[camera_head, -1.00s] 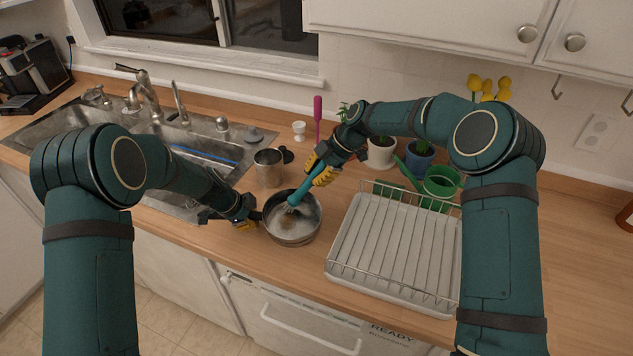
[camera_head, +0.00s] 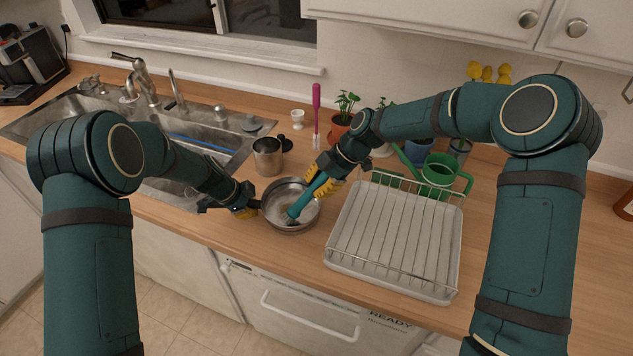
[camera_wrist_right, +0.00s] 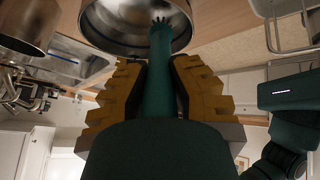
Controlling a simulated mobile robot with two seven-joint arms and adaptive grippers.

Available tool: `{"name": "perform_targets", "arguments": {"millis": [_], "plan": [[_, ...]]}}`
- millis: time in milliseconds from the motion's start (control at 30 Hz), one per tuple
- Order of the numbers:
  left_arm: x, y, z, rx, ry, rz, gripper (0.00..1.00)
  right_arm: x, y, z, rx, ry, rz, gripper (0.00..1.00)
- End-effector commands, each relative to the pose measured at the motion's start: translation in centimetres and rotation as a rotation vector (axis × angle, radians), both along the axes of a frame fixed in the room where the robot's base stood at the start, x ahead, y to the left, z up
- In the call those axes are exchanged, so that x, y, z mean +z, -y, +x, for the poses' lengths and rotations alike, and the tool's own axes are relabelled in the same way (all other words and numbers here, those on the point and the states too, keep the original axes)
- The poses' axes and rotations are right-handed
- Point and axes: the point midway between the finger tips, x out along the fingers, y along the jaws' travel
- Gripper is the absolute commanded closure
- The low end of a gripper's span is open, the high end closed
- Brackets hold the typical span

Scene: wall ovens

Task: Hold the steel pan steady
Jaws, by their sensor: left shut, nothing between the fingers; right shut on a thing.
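The steel pan (camera_head: 279,190) stands upright on the wooden counter, left of the dish rack. My left gripper (camera_head: 252,208) is shut at the pan's left side, with nothing between its fingers. Whether it touches the pan or a handle there is too small to tell. My right gripper (camera_head: 323,182) is shut on a teal brush (camera_head: 303,202), above the pan's right side. The brush slants down into the pan, its head at the near inside. The right wrist view shows the brush handle (camera_wrist_right: 163,75) between the yellow fingers and the pan (camera_wrist_right: 112,32) beyond.
A white dish rack (camera_head: 395,240) stands close on the right. A steel cup (camera_head: 267,157) stands behind the pan, with a magenta-handled tool (camera_head: 316,105) and potted plants (camera_head: 340,125) further back. The sink (camera_head: 215,140) lies left. The counter's front edge is close before the pan.

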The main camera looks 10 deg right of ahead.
Motion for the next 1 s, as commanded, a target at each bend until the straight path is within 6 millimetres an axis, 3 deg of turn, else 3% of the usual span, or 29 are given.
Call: {"name": "perform_targets", "arguments": {"millis": [33,600,1000], "plan": [[0.1,0.0,0.0,0.0,0.001,-0.001,1.0,1.4,0.0,0.2,-0.002,0.009,0.0,1.0],[0.1,0.0,0.0,0.0,0.001,0.0,1.0,6.3,0.0,0.2,-0.002,0.006,0.0,1.0],[0.0,0.0,0.0,0.0,0.0,0.0,1.0,7.2,0.0,0.1,-0.001,0.004,0.001,1.0]]}}
